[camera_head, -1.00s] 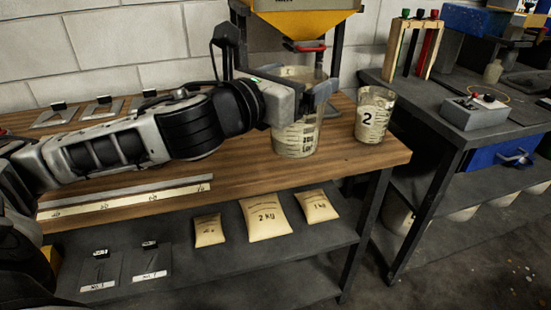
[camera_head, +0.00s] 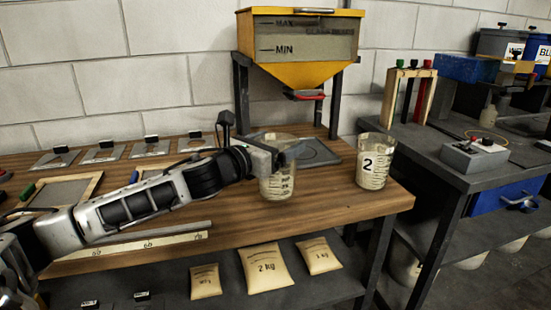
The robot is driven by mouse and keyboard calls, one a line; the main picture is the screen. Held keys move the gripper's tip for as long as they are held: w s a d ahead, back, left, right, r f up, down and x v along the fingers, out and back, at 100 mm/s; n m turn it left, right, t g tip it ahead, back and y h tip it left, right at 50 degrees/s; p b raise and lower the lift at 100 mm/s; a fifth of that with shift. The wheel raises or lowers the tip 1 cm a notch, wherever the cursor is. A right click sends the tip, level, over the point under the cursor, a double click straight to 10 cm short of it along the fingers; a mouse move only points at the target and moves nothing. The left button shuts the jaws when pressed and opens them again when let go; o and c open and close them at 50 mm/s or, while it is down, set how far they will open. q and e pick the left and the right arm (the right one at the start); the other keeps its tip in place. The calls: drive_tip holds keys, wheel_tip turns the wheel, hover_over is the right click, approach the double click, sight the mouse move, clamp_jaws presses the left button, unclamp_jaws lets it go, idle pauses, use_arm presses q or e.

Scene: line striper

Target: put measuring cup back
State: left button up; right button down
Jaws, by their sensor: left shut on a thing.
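A clear measuring cup (camera_head: 277,187) with dark markings is at the front of the wooden bench (camera_head: 225,230), in front of and slightly left of the hopper. My left gripper (camera_head: 286,155) is shut on its upper part and hides some of its rim. The cup looks upright; I cannot tell whether its base touches the bench. A second clear cup marked "2" (camera_head: 374,163) stands upright at the bench's right end, apart from the gripper. My right gripper is not in view.
A yellow hopper (camera_head: 301,70) with a red-handled outlet stands behind, over a dark flat pad (camera_head: 318,152). Stencil plates line the bench's back left. Bags (camera_head: 265,268) lie on the lower shelf. A grey control box (camera_head: 474,157) sits on the right table.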

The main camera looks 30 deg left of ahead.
use_arm(q)
drive_tip(key=shift+f, duration=1.45)
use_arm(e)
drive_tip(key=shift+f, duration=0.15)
use_arm(q)
drive_tip(key=shift+f+b, duration=0.2)
drive_tip(key=shift+b, duration=0.1)
drive_tip(key=o, duration=1.5)
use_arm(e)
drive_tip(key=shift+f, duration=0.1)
use_arm(q)
drive_tip(key=shift+r, duration=0.1)
drive_tip(key=shift+s+a, duration=0.25)
drive_tip(key=shift+s, duration=1.75)
drive_tip(key=shift+s+a, duration=0.2)
drive_tip(key=shift+s, duration=1.75)
drive_tip(key=shift+s+a, duration=0.25)
drive_tip(key=shift+s, duration=1.75)
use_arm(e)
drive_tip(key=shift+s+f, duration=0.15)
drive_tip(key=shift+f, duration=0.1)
